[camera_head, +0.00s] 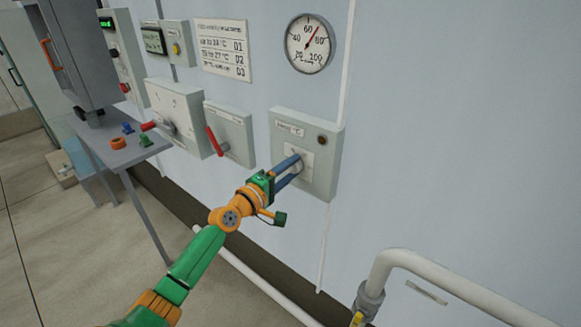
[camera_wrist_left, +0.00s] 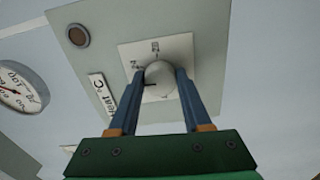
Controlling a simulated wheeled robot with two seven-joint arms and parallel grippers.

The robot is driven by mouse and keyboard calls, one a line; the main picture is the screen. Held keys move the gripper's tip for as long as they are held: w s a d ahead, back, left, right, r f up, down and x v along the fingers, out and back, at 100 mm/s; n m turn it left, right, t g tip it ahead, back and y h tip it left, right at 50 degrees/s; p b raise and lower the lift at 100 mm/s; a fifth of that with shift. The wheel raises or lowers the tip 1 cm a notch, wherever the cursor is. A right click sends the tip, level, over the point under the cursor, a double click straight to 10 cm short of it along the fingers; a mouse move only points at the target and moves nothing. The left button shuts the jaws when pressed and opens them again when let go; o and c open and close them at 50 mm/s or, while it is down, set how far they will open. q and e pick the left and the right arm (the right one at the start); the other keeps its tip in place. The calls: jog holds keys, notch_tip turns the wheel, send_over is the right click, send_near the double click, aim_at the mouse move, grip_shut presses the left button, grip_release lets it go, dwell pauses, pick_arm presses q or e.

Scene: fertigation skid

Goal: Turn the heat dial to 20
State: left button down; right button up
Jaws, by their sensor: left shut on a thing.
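The heat dial is a pale round knob (camera_wrist_left: 160,82) on a white scale plate (camera_wrist_left: 190,50) with printed numbers, in the left wrist view. It carries a dark pointer mark near its left side. The plate sits on a grey box (camera_head: 318,180) labelled with °C on the wall in the head view. My left gripper (camera_head: 297,163) reaches this box with its blue fingers, and in the left wrist view its fingers (camera_wrist_left: 158,90) are on both sides of the knob, shut on it. The fingers partly hide the scale. My right gripper is out of view.
A round gauge (camera_head: 309,43) hangs above the dial box. A box with a red lever (camera_head: 216,142) is to its left. A white pipe (camera_head: 440,275) stands out at lower right. A small grey table (camera_head: 125,152) stands at left.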

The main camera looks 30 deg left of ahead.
pick_arm(q)
jog(key=n+p, duration=0.2)
jog(key=n, duration=0.3)
jog(key=shift+r+n, duration=0.15)
jog(key=shift+n, duration=0.25)
jog(key=shift+a+n+p, duration=0.1)
jog(key=shift+n+p, duration=2.65)
jog(key=shift+n, duration=3.95)
jog(key=shift+c, duration=1.7)
grip_release()
